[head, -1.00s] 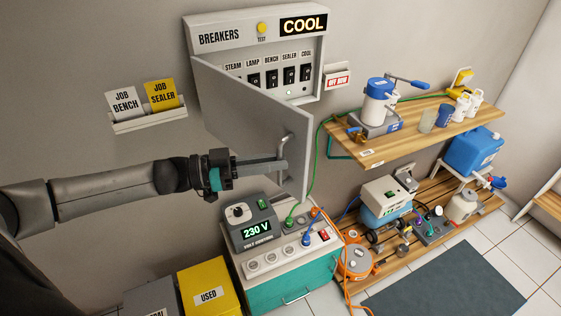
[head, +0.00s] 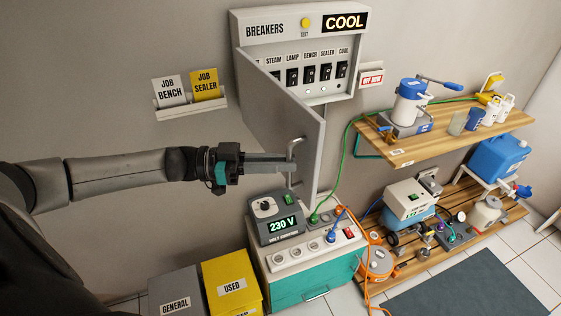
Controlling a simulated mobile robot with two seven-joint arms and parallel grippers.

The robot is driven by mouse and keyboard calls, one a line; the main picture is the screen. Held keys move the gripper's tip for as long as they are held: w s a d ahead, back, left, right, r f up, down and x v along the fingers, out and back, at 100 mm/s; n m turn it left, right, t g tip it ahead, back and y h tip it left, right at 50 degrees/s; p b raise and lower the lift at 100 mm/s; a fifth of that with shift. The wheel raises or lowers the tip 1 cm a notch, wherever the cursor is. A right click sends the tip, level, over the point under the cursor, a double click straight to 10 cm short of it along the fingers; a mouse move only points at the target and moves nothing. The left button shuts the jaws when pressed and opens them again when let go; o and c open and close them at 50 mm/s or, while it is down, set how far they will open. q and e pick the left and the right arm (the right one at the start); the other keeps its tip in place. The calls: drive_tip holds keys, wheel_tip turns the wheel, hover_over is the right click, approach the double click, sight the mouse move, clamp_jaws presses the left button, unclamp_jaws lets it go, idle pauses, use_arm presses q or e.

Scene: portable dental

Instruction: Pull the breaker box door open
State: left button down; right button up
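The breaker box (head: 290,28) is on the wall at upper middle. Its grey door (head: 283,118), joined at the left side, stands swung well out from the box, and the row of switches inside shows. The door's bar handle (head: 297,148) is near its free lower right edge. My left gripper (head: 289,163) reaches in from the left, its fingers at the handle. They look shut on it, though the fingertips overlap the bar and the exact grip is partly hidden. My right gripper is not in view.
Below the door stands a teal cabinet (head: 313,284) with a 230 V unit (head: 278,218) on top. Yellow (head: 232,287) and grey (head: 176,291) bins stand to its left. A card holder (head: 190,110) is on the wall. A wooden shelf (head: 460,142) with equipment is at right.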

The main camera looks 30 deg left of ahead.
use_arm(q)
drive_tip(key=c, duration=0.9)
unclamp_jaws()
drive_tip(key=shift+a, duration=0.1)
drive_tip(key=v, duration=1.5)
drive_tip(key=shift+a, duration=0.1)
